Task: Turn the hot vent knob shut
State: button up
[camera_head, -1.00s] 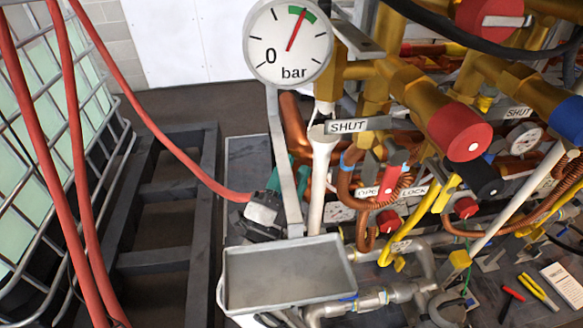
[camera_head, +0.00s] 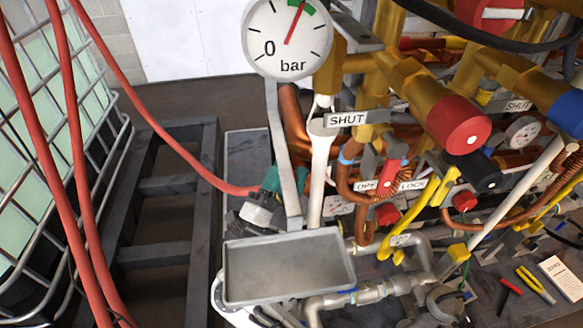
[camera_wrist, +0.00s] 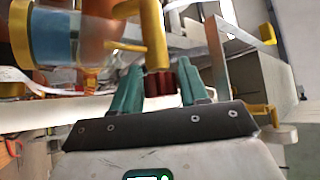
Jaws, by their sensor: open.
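My gripper (camera_head: 271,180) shows in the head view as teal fingers on a white body, left of the grey upright bracket that partly hides it. In the wrist view my gripper (camera_wrist: 160,65) is open, with one teal finger on each side of a small dark red knob (camera_wrist: 160,83). The knob sits below a yellow brass stem, between the fingers. I cannot tell whether either finger touches it. No label on this knob is readable, and I cannot make it out in the head view.
A pressure gauge (camera_head: 288,38) and a SHUT label (camera_head: 347,119) are above and right of my gripper. Copper and brass pipes with a large red-capped valve (camera_head: 459,123) crowd the right. A red hose (camera_head: 160,130) runs down near my gripper. A caged tank (camera_head: 50,120) stands left.

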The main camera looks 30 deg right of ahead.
jog(key=v, duration=0.9)
jog(key=shift+s+f+b, duration=0.15)
jog(key=shift+s+b, duration=0.1)
jog(key=shift+b, duration=0.05)
jog(key=shift+w+a, duration=0.1)
